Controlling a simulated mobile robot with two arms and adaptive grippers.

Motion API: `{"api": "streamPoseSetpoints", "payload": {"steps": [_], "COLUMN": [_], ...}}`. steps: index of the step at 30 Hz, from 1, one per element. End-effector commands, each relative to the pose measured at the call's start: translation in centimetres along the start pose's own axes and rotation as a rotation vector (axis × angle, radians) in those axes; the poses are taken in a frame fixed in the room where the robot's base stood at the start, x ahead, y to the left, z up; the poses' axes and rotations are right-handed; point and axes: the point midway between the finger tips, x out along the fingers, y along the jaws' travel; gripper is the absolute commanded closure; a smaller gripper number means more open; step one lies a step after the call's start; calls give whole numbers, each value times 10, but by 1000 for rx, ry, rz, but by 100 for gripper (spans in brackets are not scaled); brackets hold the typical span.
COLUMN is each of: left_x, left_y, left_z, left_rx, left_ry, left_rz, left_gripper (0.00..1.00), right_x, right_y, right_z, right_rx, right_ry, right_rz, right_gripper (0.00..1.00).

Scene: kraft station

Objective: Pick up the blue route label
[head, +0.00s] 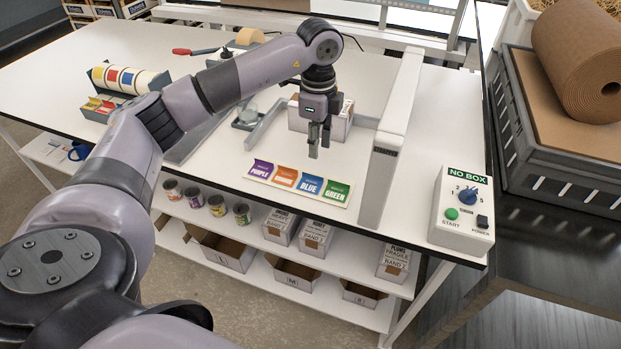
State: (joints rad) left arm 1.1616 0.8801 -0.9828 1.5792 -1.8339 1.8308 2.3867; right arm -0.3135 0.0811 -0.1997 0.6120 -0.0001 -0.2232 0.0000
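The blue route label (310,184) lies on a pale card on the white table, between the orange label (285,177) and the green label (335,191). The purple label (260,169) is at the left end of the row. My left gripper (319,150) points down above and behind the blue label, apart from it. Its fingers look close together, and I cannot tell whether they are fully shut; nothing shows between them. A white box (297,118) stands behind the gripper, partly hidden by it. My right gripper is not in view.
A grey upright panel (377,180) stands right of the labels. A control box (462,213) reading NO BOX is at the table's right corner. A tape dispenser (125,80) stands at the left. The white table (220,160) is clear left of the labels.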

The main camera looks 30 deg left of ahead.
Motion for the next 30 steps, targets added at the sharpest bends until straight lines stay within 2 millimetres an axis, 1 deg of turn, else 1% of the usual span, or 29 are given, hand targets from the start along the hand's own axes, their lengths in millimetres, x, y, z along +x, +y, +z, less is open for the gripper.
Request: {"api": "streamPoseSetpoints", "payload": {"steps": [1,3,6,11,14,17,18,21,24,30], "left_x": [8,20,31,40,50,65,72,84,90,90], "left_y": [1,1,1,1,6,9,9,8,8,8], "left_z": [0,0,0,-1,-2,-5,-5,-5,-5,-5], "left_rx": [0,0,1,1,2,2,1,1,1,1], "left_ry": [-2,-1,0,-1,-1,-1,0,1,0,1], "left_rz": [5,3,2,1,4,3,4,1,0,-1], "left_gripper": [74,74,74,74,74,74,74,74,74,75], "right_x": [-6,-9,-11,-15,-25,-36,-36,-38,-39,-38], "right_y": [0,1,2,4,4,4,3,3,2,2], "right_z": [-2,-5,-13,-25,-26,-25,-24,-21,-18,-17], "right_rx": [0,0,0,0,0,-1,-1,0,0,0], "right_ry": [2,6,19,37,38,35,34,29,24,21], "right_rz": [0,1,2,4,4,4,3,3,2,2], "right_gripper": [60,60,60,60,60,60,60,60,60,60]}}
